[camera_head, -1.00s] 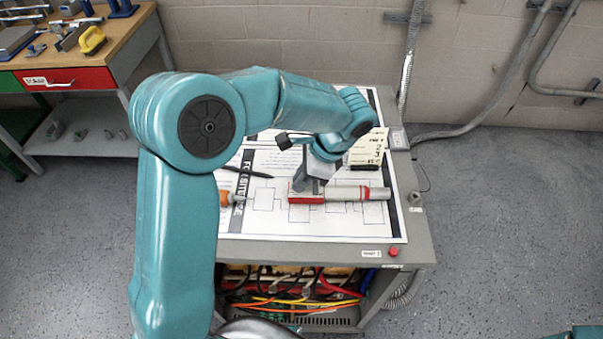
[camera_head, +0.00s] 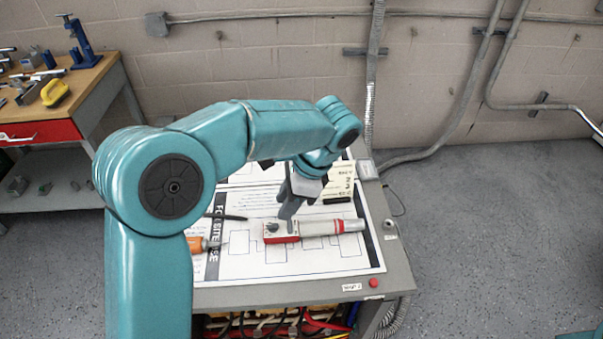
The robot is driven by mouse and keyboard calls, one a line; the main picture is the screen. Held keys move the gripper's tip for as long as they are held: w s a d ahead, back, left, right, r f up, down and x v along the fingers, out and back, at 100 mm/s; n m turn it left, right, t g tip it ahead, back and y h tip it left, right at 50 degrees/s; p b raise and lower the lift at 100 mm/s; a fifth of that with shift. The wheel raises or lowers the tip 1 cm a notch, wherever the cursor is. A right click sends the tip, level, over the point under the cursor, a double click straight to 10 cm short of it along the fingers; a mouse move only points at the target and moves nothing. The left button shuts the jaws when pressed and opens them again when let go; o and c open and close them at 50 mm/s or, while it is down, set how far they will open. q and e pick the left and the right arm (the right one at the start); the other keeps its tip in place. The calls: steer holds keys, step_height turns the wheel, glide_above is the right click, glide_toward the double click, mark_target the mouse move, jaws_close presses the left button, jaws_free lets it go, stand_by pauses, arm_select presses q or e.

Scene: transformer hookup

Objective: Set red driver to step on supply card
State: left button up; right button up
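The red driver, a tool with a red-and-grey body (camera_head: 282,233) and a pale barrel with a red ring (camera_head: 318,228), lies across the printed sheet on the work table. A cream supply card (camera_head: 341,181) with dark lettering stands behind it, on a dark base; its text is too small to read in full. My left gripper (camera_head: 289,212) points down just above the driver's body, near a dark knob on its top. The fingers overlap in this view, so their opening and any contact are unclear. My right gripper is out of view.
An orange-handled tool (camera_head: 203,245) lies at the sheet's left, partly behind my arm. A red button (camera_head: 374,283) sits on the table's front edge (camera_head: 300,294). Cables fill the shelf below. A wooden workbench (camera_head: 88,77) with tools stands at left. The floor at right is clear.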

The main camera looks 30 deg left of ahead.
arm_select(q)
steer(key=p+v, duration=0.1)
steer(key=v, duration=0.9)
